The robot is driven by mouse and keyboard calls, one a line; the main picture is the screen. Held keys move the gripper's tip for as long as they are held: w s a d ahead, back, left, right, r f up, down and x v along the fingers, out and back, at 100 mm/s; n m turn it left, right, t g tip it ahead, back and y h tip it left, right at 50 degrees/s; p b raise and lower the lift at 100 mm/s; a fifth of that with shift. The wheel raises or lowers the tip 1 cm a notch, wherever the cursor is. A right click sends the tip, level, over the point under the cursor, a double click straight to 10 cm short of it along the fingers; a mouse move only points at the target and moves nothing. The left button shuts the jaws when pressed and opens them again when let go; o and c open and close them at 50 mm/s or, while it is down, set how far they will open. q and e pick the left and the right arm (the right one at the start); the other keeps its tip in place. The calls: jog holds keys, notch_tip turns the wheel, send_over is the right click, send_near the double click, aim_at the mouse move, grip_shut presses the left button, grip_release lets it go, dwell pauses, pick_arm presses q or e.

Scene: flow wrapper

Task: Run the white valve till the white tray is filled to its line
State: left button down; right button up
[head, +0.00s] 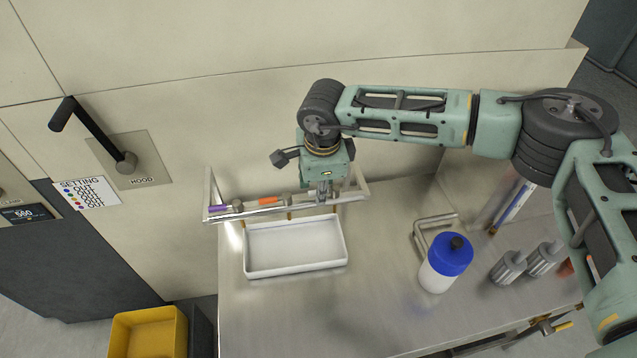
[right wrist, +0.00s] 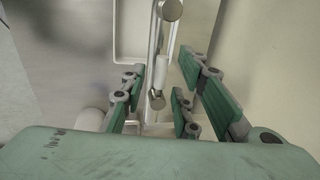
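The white tray (head: 296,269) sits on the steel bench under the pipe; its inside looks pale, and I cannot make out a fill line or any liquid. A corner of the tray (right wrist: 128,54) shows in the right wrist view. The white valve (right wrist: 161,72) is a white sleeve with a metal knob on the pipe. My right gripper (head: 325,196) points down at the right part of the pipe and hides the valve in the head view. In the wrist view its fingers (right wrist: 155,104) are apart, one on each side of the valve, with gaps. My left gripper is out of view.
The metal pipe (head: 270,209) also carries a purple valve (head: 218,208) and an orange valve (head: 265,200). A blue-capped bottle (head: 447,262), a bent metal handle (head: 420,236) and grey cylinders (head: 508,267) stand to the right. A yellow bin (head: 148,334) is at lower left.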

jog(key=shift+f, duration=0.1)
grip_shut()
jog(key=shift+s+f+n+b, duration=0.15)
jog(key=shift+n+b, duration=0.15)
jog(key=shift+b, duration=0.2)
